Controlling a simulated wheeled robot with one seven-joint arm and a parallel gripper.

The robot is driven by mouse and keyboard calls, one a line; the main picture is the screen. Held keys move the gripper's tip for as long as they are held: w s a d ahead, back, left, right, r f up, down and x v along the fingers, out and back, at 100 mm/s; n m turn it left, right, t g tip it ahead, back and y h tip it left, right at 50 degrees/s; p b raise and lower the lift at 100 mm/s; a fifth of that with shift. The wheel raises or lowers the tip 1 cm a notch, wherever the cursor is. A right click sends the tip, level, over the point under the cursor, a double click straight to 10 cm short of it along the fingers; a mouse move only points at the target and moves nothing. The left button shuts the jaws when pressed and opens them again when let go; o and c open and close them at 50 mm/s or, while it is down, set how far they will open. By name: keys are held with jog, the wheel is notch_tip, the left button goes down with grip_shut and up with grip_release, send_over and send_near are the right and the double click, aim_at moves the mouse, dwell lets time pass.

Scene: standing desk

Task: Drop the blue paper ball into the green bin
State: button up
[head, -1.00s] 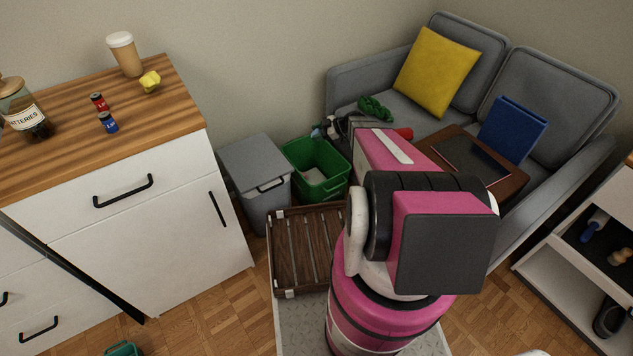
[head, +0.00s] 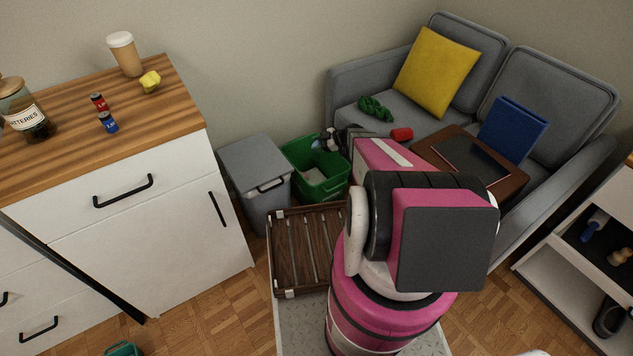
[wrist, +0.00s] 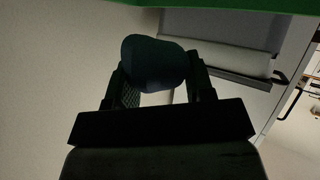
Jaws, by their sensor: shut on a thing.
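The green bin (head: 326,191) stands open on the floor between the grey bin and the sofa. Something pale lies inside it. My gripper (head: 322,142) is at the bin's back right rim in the head view, partly hidden by my arm. In the wrist view my gripper (wrist: 157,72) is shut on the blue paper ball (wrist: 153,60), which looks dark and is held between the two fingertips. A green strip of the bin (wrist: 225,5) crosses the top of the wrist view. In the head view the ball is too small and dark to make out surely.
The grey lidded bin (head: 255,160) stands directly left of the green bin. A wooden slatted crate (head: 300,250) lies in front. The white cabinet (head: 150,240) is at left, the grey sofa (head: 345,92) at right. A red can (head: 401,134) and green cloth (head: 376,109) lie on the sofa.

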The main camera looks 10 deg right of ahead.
jog(key=o, duration=1)
jog(key=shift+c, duration=0.2)
jog(key=shift+r, duration=0.1)
jog(key=r, duration=0.4)
jog(key=shift+s+a+r, duration=0.25)
jog(key=shift+a, duration=0.05)
jog(key=s+a+r, duration=0.5)
jog(key=a+r, duration=0.1)
jog(key=a, duration=0.3)
jog(key=shift+s+a+r, duration=0.2)
jog(key=shift+s, duration=0.05)
